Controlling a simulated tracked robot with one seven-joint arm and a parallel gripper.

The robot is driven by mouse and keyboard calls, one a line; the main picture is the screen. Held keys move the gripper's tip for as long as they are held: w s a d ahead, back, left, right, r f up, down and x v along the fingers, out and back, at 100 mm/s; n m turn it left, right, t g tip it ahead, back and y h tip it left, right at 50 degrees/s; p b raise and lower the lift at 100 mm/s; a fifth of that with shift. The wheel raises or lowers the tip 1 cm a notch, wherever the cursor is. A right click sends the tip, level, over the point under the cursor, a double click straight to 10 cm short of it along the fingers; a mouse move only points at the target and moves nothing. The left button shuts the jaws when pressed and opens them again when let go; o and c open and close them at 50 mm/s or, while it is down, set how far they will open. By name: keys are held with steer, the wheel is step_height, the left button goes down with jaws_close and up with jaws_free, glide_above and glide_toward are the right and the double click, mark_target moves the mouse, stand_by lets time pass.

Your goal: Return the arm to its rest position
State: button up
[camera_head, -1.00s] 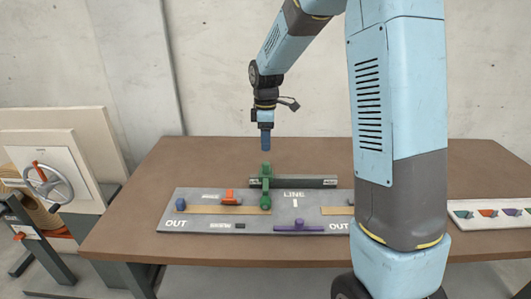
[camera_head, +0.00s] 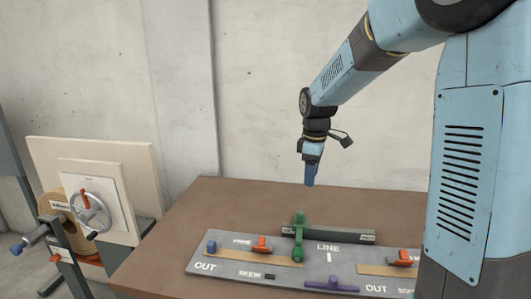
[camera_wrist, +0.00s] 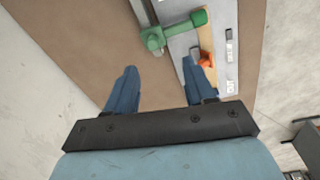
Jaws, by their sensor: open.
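My gripper (camera_head: 310,175) hangs from my raised arm above the brown table, fingers pointing down. In the wrist view my gripper (camera_wrist: 157,88) shows two blue fingers spread apart with nothing between them. The green piece also shows in the wrist view (camera_wrist: 153,39), beyond the fingertips. A dark bar (camera_head: 342,236) extends to the right from the green piece.
A winder with a handwheel (camera_head: 90,212) stands left of the table (camera_head: 240,198). A pale concrete wall is behind. The table's back strip is clear.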

steer(key=s+d+r+m+t, duration=0.1)
steer(key=s+d+r+m, duration=0.1)
steer(key=s, duration=0.7)
steer(key=s+d+r+m+t, duration=0.2)
steer(key=s+r+m, duration=0.1)
steer(key=s+m, duration=0.4)
steer(key=s+d+r+m+t, duration=0.1)
steer(key=s+d+r+m, duration=0.2)
steer(key=s, duration=0.8)
steer(key=shift+r+m+t, duration=0.35)
steer(key=shift+m+t, duration=0.05)
steer(key=shift+m, duration=0.4)
steer(key=shift+s, duration=0.1)
